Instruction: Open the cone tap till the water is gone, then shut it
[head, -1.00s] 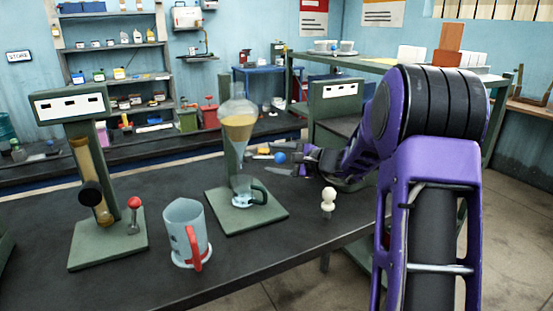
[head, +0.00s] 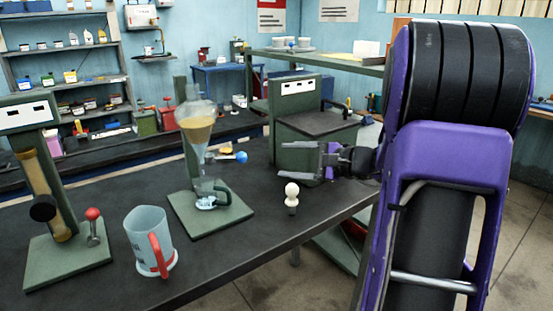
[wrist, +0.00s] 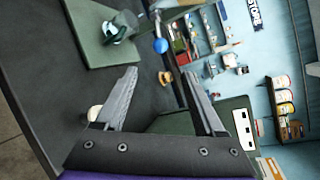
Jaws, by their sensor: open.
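The glass cone (head: 196,132) stands over a green base plate, with a brown oil layer and a paler, bluish part below it. Its tap lever sticks out sideways to the right, ending in a blue ball (head: 241,157). A small jug with a dark handle (head: 211,194) stands under the cone; whether liquid is running into it is too small to tell. My gripper (head: 317,161) is open and empty, to the right of the blue ball and apart from it. In the wrist view the blue ball (wrist: 160,45) lies beyond and between the open fingertips (wrist: 161,74).
A white knobbed peg (head: 292,196) stands near the table's front edge, below my gripper. A clear jug with a red handle (head: 149,243) and a red-knobbed lever (head: 93,214) are at left. A green box stand (head: 296,87) rises behind my gripper.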

